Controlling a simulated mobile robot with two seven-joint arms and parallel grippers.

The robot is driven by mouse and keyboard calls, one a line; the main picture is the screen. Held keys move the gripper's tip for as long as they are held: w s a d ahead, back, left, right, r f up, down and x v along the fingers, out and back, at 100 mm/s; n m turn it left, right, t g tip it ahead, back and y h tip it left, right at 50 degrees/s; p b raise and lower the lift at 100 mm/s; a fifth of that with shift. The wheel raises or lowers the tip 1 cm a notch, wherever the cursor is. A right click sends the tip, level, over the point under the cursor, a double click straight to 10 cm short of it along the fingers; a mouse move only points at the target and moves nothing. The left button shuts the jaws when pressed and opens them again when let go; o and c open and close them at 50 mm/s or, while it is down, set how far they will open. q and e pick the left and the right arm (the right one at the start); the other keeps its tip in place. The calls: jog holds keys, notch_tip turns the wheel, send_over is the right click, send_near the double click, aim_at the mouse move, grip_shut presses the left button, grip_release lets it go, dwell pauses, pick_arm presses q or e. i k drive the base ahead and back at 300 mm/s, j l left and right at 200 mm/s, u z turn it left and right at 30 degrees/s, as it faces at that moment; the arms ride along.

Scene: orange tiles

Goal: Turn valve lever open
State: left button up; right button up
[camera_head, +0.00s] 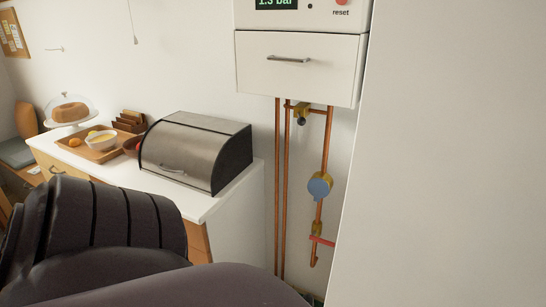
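A red valve lever (322,241) sits low on the right copper pipe, at a brass fitting (316,229). It points roughly sideways, across the pipe, to the right. A second brass valve (301,112) with a dark handle is higher up, just under the white boiler (300,60). A round blue-grey part (319,186) is on the same pipe above the red lever. Dark links of my own arm fill the lower left. Neither of my grippers shows in this view.
A white cabinet with a counter (208,205) stands left of the pipes, bearing a steel bread box (190,152) and a wooden tray (95,152). A large white panel (440,170) closes off the right side, close to the pipes.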

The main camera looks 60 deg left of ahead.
aim_at(312, 237)
jog(key=u, duration=1.4)
jog(key=j+u, duration=0.15)
jog(key=i+j+z, duration=0.1)
jog(key=j, duration=0.45)
jog(key=i+j+z, duration=0.15)
jog(key=j, duration=0.45)
jog(key=j+z, duration=0.1)
jog(key=j, duration=0.45)
